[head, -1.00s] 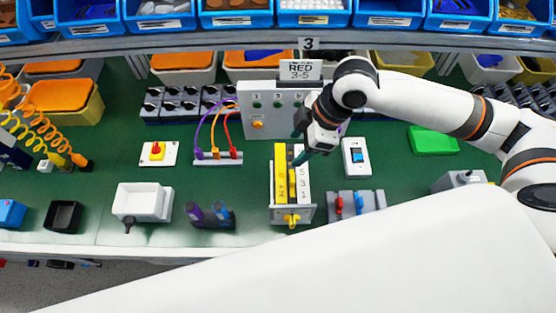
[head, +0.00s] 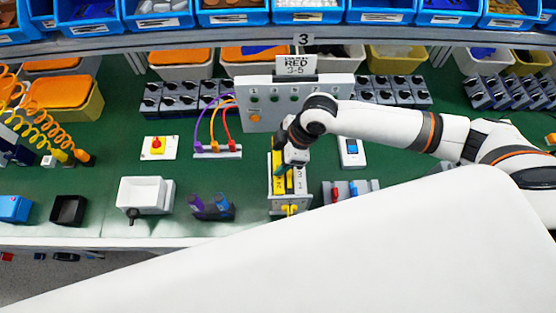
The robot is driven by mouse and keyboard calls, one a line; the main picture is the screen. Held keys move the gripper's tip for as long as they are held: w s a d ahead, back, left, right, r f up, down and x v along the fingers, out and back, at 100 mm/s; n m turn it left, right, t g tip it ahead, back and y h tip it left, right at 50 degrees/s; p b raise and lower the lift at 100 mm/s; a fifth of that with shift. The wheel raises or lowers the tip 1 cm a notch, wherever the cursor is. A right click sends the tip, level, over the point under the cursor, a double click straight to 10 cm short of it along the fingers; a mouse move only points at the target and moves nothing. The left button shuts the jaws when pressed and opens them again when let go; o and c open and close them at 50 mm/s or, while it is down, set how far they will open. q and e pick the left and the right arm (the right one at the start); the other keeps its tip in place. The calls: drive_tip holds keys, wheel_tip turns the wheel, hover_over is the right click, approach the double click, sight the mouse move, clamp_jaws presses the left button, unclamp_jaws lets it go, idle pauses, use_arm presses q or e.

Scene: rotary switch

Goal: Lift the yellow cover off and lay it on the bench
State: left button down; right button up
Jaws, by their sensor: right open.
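The yellow cover (head: 278,186) is a narrow upright strip on the front of a grey-white switch unit (head: 301,187) at the middle of the bench (head: 110,217). The numbers 3 and 1 show beside it. A yellow knob (head: 290,209) sits at the unit's lower edge. My right gripper (head: 286,174) reaches in from the right and is over the top part of the cover, its dark fingers apart. The wrist hides the cover's upper end, and I cannot tell whether the fingers touch it. My left gripper is not in view.
A blue rocker switch (head: 351,148) and a small grey unit (head: 345,189) are to the right. Purple-blue parts (head: 212,208) and a white box (head: 145,194) are left. Bare bench lies between them.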

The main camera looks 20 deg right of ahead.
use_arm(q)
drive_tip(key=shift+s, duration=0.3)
use_arm(e)
drive_tip(key=c, duration=1.1)
drive_tip(key=shift+o, duration=0.2)
drive_tip(key=shift+r, duration=0.15)
